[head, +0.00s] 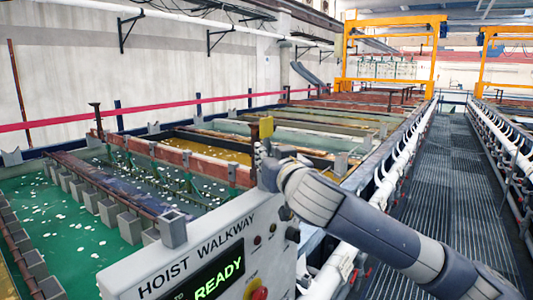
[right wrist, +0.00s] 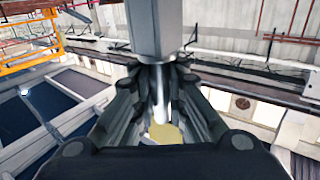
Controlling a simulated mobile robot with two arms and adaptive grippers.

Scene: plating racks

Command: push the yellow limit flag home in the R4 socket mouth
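The yellow limit flag (head: 266,127) stands upright above my right gripper (head: 262,160) in the head view. In the right wrist view, my right gripper's fingers (right wrist: 158,88) are closed around a thin silver stem, with the yellow of the flag (right wrist: 166,133) showing between them near the palm. A square grey post (right wrist: 157,28) lies just past the fingertips, in line with the stem. I take it for the socket; no R4 label shows. The fingers hide whether the stem is inside its mouth. My left gripper is out of view.
A grey control box (head: 215,250) marked HOIST WALKWAY, with a READY display, stands in front, with a square grey post (head: 172,232) at its corner. Green tanks (head: 65,235) lie left. The grated walkway (head: 440,190) at right is clear beyond my arm.

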